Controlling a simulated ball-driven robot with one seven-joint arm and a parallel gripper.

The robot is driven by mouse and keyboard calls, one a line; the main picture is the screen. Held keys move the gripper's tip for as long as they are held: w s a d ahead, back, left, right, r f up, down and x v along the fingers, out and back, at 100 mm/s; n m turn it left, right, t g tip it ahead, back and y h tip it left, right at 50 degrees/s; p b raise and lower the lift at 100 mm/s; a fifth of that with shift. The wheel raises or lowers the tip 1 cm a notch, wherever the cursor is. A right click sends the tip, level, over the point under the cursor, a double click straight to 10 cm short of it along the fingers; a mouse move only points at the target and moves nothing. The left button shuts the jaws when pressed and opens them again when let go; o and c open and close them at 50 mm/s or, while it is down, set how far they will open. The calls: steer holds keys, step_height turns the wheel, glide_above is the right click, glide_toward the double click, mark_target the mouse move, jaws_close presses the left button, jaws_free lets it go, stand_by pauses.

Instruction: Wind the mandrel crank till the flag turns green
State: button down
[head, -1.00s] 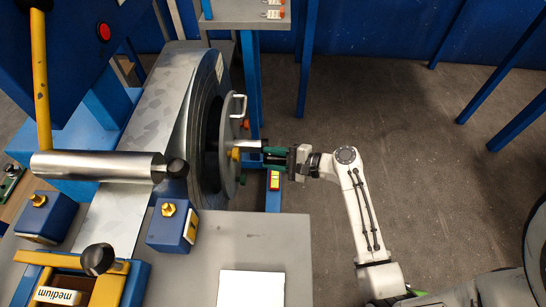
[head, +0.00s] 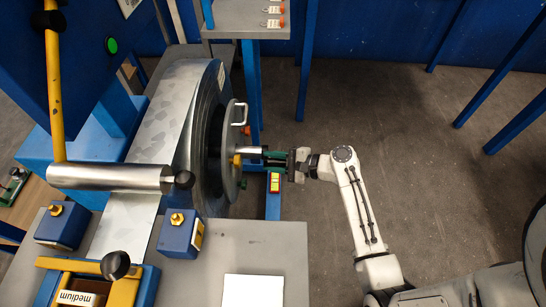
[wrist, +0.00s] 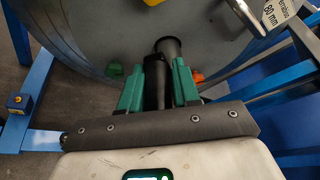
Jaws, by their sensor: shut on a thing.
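A round indicator on the blue panel, which I take for the flag (head: 111,45), shows green. The large steel coil (head: 205,120) has a grey round plate (head: 232,170) on its right face, with the crank at that plate. My gripper (head: 270,157) reaches in from the right with green fingers. In the wrist view my gripper (wrist: 158,85) is shut on the black crank handle (wrist: 166,47), which stands between the fingers. The handle's lower part is partly hidden by the fingers. The grey plate also shows behind it in the wrist view (wrist: 95,35).
A yellow lever (head: 53,90) and steel roller (head: 105,178) stand left of the coil. A blue block (head: 178,232) and white sheet (head: 253,290) are on the grey bench (head: 265,237) in front. A shelf (head: 240,22) is behind. Floor to the right is clear.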

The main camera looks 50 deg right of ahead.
steer(key=m+p, duration=0.1)
steer(key=p, duration=0.1)
steer(key=r+m+g+p, duration=0.1)
steer(key=p, duration=0.2)
steer(key=shift+w+d+r+y+p, duration=0.2)
steer(key=shift+d+y+p, duration=0.1)
steer(key=shift+y, duration=0.1)
steer(key=shift+w+d+m+g+p, duration=0.1)
steer(key=shift+d+m+g+p, duration=0.1)
steer(key=shift+m+g+p, duration=0.55)
steer(key=shift+f+t, duration=0.15)
steer(key=shift+t, duration=0.1)
steer(key=c, duration=1.2)
jaws_free()
steer(key=shift+o, duration=1.2)
steer(key=shift+w+r, duration=0.1)
steer(key=shift+r, duration=0.1)
steer(key=shift+d, duration=0.1)
steer(key=p+v, duration=0.1)
steer(key=v, duration=0.9)
steer(key=shift+s+d, duration=0.25)
steer(key=shift+s, duration=0.15)
